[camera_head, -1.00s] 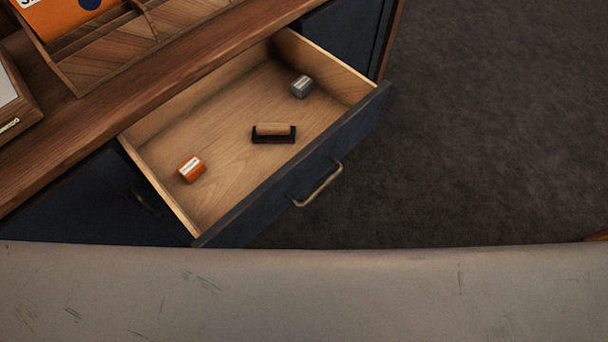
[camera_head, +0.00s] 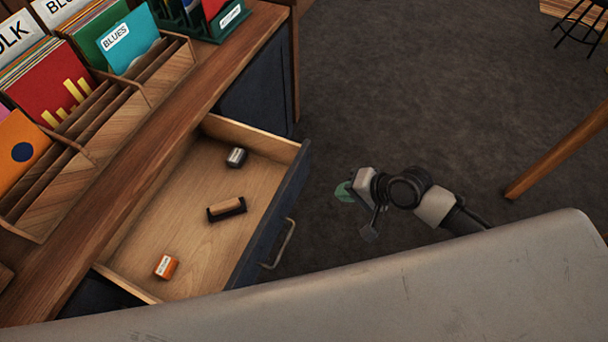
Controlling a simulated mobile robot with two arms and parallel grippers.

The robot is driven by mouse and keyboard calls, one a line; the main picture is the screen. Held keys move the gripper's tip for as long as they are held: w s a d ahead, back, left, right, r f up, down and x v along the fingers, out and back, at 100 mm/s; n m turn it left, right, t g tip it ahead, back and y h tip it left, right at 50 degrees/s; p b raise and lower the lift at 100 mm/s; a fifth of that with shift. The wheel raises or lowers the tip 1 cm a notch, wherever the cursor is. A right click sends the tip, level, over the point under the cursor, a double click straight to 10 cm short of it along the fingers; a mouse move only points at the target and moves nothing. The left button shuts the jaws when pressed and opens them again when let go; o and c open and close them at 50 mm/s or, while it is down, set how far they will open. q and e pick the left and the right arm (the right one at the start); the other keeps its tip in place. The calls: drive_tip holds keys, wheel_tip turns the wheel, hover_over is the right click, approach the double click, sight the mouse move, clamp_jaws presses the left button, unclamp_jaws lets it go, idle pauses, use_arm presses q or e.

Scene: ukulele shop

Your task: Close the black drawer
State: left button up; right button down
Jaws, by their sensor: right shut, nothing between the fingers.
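The black drawer (camera_head: 286,196) is pulled well out of the wooden cabinet, its dark front facing right. Its metal handle (camera_head: 283,246) is on the outer face. Inside lie a small grey box (camera_head: 236,157), a dark holder with a tan roll (camera_head: 226,209) and a small orange box (camera_head: 166,267). My right gripper (camera_head: 357,191) is shut and empty, over the floor to the right of the drawer front and apart from the handle. Its fingertips are small and hard to make out. My left gripper is not in view.
The wooden counter (camera_head: 130,178) above the drawer carries record racks with sleeves (camera_head: 60,88) and a green holder (camera_head: 232,20). Dark floor (camera_head: 410,90) lies open to the right. A wooden leg (camera_head: 560,150) and a dark stool (camera_head: 580,25) stand farther right.

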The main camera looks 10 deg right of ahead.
sight(292, 188)
drive_tip(key=x, duration=0.4)
drive_tip(key=r+x, duration=0.1)
drive_tip(key=x, duration=0.3)
drive_tip(key=a+x, duration=0.1)
drive_tip(key=x, duration=0.3)
drive_tip(key=shift+w+r, duration=0.35)
drive_tip(key=shift+w, duration=0.05)
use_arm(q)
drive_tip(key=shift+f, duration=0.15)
use_arm(e)
drive_tip(key=shift+w+a, duration=0.3)
drive_tip(key=shift+a, duration=0.25)
drive_tip(key=shift+a, duration=0.1)
